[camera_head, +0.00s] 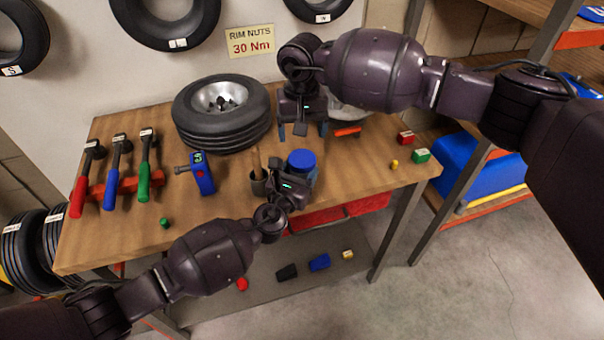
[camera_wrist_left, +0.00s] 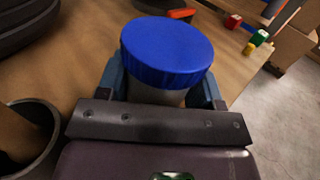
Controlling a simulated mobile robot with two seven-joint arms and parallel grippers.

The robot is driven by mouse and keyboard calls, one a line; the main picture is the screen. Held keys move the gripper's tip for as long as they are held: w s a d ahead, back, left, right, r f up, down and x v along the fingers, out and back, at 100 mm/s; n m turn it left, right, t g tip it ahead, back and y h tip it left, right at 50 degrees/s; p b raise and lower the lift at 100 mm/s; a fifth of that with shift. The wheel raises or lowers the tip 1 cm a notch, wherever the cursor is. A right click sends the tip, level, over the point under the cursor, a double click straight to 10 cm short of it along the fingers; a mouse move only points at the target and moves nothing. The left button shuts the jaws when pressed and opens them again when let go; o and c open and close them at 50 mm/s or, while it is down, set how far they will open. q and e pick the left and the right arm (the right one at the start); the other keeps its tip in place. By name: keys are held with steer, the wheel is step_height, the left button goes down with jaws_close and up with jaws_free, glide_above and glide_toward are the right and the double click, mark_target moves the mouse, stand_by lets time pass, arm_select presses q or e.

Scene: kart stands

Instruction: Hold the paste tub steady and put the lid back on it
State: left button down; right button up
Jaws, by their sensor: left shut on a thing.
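The paste tub (camera_wrist_left: 155,95) is a grey cylinder between the fingers of my left gripper (camera_wrist_left: 163,92). My left gripper, also seen in the head view (camera_head: 301,178), is shut on the tub near the table's front edge. The blue lid (camera_wrist_left: 167,50) sits on top of the tub and looks about level; it also shows in the head view (camera_head: 301,158). I cannot tell whether it is fully seated. My right gripper (camera_head: 303,130) points down behind the lid, apart from it, with its fingers spread and nothing seen between them.
A cup with a wooden handle (camera_head: 258,183) stands just left of the tub. A wheel (camera_head: 222,112) lies behind. A blue device (camera_head: 202,173) and several wrenches (camera_head: 113,185) are further left. An orange-red item (camera_head: 347,131) and small boxes (camera_head: 405,138) are to the right.

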mark_target(302, 158)
steer(key=shift+n, duration=0.9)
steer(key=shift+f, duration=4)
steer(key=c, duration=0.7)
steer(key=shift+m, duration=1.6)
steer(key=shift+c, duration=0.2)
